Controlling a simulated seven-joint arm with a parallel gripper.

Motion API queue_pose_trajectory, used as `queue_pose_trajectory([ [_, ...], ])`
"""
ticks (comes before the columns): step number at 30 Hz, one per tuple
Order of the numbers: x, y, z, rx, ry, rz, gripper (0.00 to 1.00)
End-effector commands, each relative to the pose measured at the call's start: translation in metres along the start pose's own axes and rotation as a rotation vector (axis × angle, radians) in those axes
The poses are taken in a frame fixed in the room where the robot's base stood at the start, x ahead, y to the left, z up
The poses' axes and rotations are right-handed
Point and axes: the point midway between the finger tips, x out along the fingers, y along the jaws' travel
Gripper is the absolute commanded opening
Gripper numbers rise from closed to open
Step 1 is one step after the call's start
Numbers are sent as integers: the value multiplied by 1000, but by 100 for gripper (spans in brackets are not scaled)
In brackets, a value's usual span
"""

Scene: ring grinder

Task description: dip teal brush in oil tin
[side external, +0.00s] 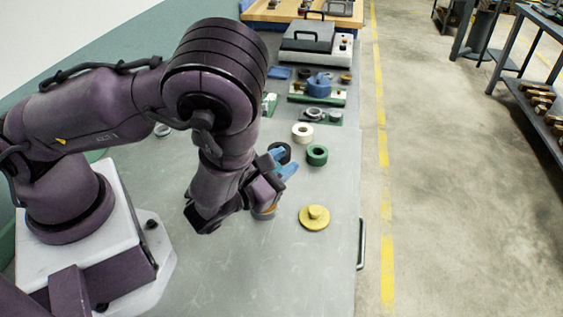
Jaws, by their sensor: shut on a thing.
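My gripper (282,168), with blue finger parts, is low over the front part of the grey bench, turned partly away from the camera. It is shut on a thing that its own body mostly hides. I cannot make out the teal brush for certain. A small round orange-brown and blue thing (264,213), perhaps the oil tin, shows just below my gripper, largely covered by it. I cannot tell whether what I hold touches it. A yellow round lid with a knob (314,217) lies on the bench to the right, apart from my gripper.
A green ring (317,155), a white ring (302,132) and a dark ring (287,148) sit just beyond my gripper. Farther back are a fixture with a blue part (319,86) and a grey-lidded machine (314,42). The bench (300,280) is clear in front.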

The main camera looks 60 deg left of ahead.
Motion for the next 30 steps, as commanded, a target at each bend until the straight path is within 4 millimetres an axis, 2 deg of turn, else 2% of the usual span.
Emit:
queue_pose_trajectory([
  [30,0,-4,-11,0,0,0,5],
])
